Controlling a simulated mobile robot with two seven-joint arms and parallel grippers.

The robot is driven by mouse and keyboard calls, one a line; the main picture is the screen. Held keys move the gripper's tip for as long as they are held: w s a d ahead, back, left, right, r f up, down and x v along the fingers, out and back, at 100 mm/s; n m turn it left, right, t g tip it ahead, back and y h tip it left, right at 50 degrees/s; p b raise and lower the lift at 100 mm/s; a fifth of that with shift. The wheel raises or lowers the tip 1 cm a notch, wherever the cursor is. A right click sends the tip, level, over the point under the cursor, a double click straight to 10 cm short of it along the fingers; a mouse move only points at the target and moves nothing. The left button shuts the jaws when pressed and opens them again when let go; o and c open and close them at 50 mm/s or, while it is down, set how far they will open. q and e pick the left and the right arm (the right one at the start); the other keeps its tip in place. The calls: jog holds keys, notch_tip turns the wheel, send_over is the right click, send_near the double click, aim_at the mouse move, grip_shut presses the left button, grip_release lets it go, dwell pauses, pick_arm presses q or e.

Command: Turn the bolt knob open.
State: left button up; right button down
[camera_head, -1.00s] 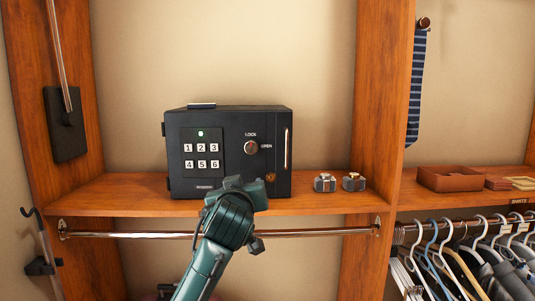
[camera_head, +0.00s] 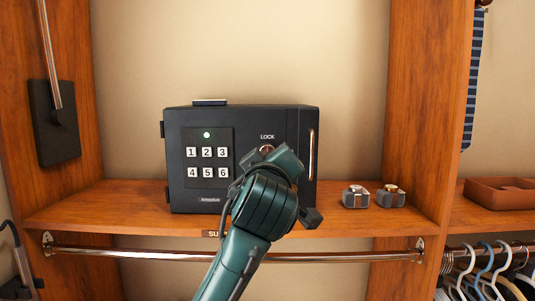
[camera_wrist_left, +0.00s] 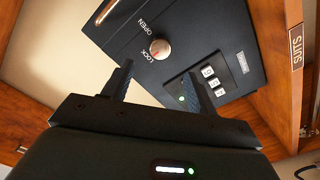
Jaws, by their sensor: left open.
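A black safe (camera_head: 258,120) stands on the wooden shelf, its door shut, with a numbered keypad (camera_head: 207,160) and a lit green light. The round bolt knob (camera_head: 267,149) is on the door below the LOCK label; my left arm partly covers it and hides the OPEN label. My right gripper is not in view.
A metal handle (camera_head: 311,155) runs down the door's right side. A clothes rail (camera_head: 150,255) runs below the shelf. Hangers (camera_head: 490,270) and a brown tray (camera_head: 497,190) are at the right.

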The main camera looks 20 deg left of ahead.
aim_at(267, 153)
pick_arm(q)
jog(key=p+x, duration=0.1)
jog(key=x, duration=0.6)
jog(key=shift+w+a, duration=0.15)
jog(key=shift+w, duration=0.25)
jog(key=shift+w+a, duration=0.15)
jog(key=shift+w, duration=0.35)
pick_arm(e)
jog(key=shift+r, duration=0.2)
pick_arm(q)
jog(key=shift+c, duration=0.6)
jog(key=shift+f, duration=0.1)
jog(key=c, duration=0.9)
jog(key=shift+o, duration=0.2)
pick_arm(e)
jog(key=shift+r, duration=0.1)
